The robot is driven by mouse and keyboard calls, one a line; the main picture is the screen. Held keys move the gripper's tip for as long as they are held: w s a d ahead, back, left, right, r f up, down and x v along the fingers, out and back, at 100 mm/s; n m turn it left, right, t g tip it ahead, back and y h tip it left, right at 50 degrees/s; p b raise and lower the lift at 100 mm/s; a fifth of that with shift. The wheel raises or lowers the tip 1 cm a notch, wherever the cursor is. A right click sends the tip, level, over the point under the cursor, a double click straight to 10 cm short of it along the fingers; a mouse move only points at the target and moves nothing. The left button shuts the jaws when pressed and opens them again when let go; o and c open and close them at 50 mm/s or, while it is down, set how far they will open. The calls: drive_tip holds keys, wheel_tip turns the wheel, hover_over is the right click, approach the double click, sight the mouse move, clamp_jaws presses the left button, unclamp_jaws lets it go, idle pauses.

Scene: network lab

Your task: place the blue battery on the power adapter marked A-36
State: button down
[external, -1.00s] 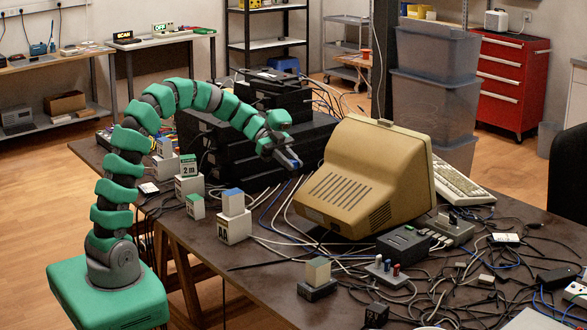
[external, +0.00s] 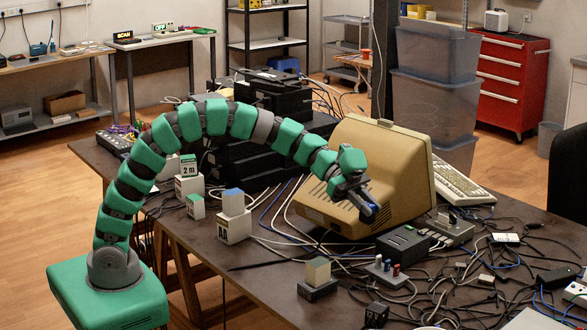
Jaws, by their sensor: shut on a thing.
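My gripper (external: 367,208) is in front of the beige monitor, above the table. It is shut on a small blue piece (external: 370,213), which looks like the blue battery; the fingers partly hide it. A white cube adapter (external: 234,228) stands on the table at left, with a pale blue-topped block (external: 233,202) on it. Another white cube (external: 187,187) behind it carries a green-and-white block marked 2m (external: 188,165). I cannot read the mark A-36 on any adapter from here.
The monitor (external: 345,190) stands close behind my gripper. A dark slotted box (external: 403,243) and a grey power strip (external: 450,228) are to its right. A dark base with a beige cube (external: 317,272) stands nearer. Cables cover much of the table (external: 262,282); black equipment is stacked behind.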

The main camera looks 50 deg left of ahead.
drive_tip(key=s+d, duration=0.5)
drive_tip(key=d, duration=0.3)
drive_tip(key=s+d, duration=0.6)
drive_tip(key=d, duration=0.2)
drive_tip(key=f, duration=0.5)
drive_tip(key=f+b, duration=0.1)
drive_tip(key=f, duration=0.1)
drive_tip(key=shift+d+f, duration=0.25)
drive_tip(key=shift+f, duration=0.05)
drive_tip(key=b, duration=0.1)
hover_over(379, 306)
drive_tip(key=shift+f, duration=2.3)
drive_tip(key=shift+f, duration=0.1)
drive_tip(key=c, duration=1.3)
unclamp_jaws()
drive_tip(key=shift+o, duration=0.2)
